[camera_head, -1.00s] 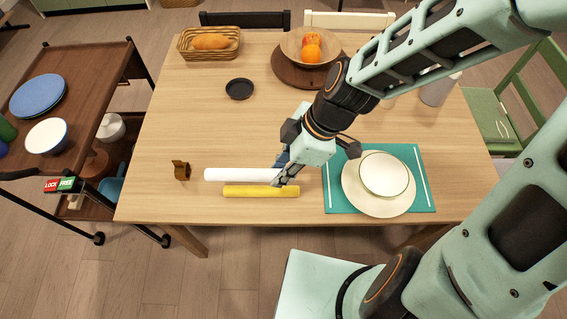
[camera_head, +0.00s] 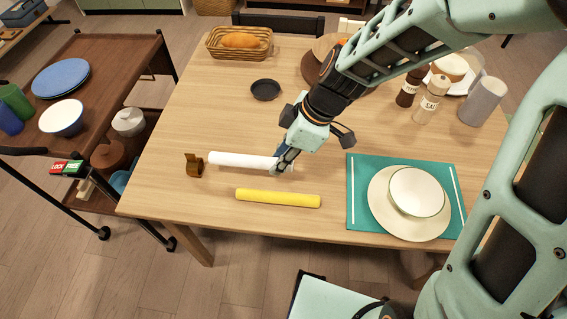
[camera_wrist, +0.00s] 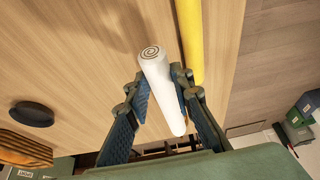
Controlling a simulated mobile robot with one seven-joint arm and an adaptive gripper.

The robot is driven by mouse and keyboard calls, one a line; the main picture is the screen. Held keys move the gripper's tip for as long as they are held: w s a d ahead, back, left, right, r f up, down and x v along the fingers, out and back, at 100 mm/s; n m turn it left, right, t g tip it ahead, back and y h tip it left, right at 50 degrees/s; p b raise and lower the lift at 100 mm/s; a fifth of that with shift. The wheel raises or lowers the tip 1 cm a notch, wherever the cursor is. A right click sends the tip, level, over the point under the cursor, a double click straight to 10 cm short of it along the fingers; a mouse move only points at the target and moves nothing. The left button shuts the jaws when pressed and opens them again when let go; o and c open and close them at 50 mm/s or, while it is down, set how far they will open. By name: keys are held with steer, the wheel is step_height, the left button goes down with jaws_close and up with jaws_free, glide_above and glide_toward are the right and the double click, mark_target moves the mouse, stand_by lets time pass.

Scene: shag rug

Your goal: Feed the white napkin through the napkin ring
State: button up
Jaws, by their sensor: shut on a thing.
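The white napkin (camera_head: 238,160) is a rolled tube above the table. My gripper (camera_head: 281,163) is shut on its right end. In the wrist view the white napkin (camera_wrist: 160,82) lies between the two fingers (camera_wrist: 161,90), with its spiral end facing up in the picture. The brown napkin ring (camera_head: 194,165) stands on the table just left of the napkin's left end. That end appears close beside the ring; I cannot tell whether they touch. The ring does not show in the wrist view.
A yellow roll (camera_head: 278,198) lies in front of the white napkin. A dark dish (camera_head: 265,89) is behind it. A teal placemat (camera_head: 358,200) with a plate and bowl is at right. A cart (camera_head: 96,60) stands left of the table. Table space between ring and dish is clear.

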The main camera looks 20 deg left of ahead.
steer(key=shift+d+b+x, duration=0.2)
steer(key=shift+b+x, duration=1.1)
steer(key=shift+x, duration=1.3)
steer(key=shift+s+a+p, duration=0.15)
steer(key=shift+a+p, duration=0.4)
steer(key=shift+a, duration=0.25)
steer(key=shift+s+a+p, duration=0.2)
steer(key=shift+a+p, duration=0.35)
steer(key=shift+a, duration=0.3)
steer(key=shift+s+a+f, duration=0.1)
steer(key=shift+s+a, duration=0.05)
steer(key=shift+a, duration=0.55)
steer(key=shift+s+a, duration=0.25)
steer(key=shift+a, duration=0.8)
steer(key=shift+s+a, duration=0.25)
steer(key=shift+a, duration=0.8)
steer(key=shift+s+a, duration=0.25)
steer(key=shift+a, duration=0.8)
steer(key=o, duration=1.1)
steer(key=shift+o, duration=0.2)
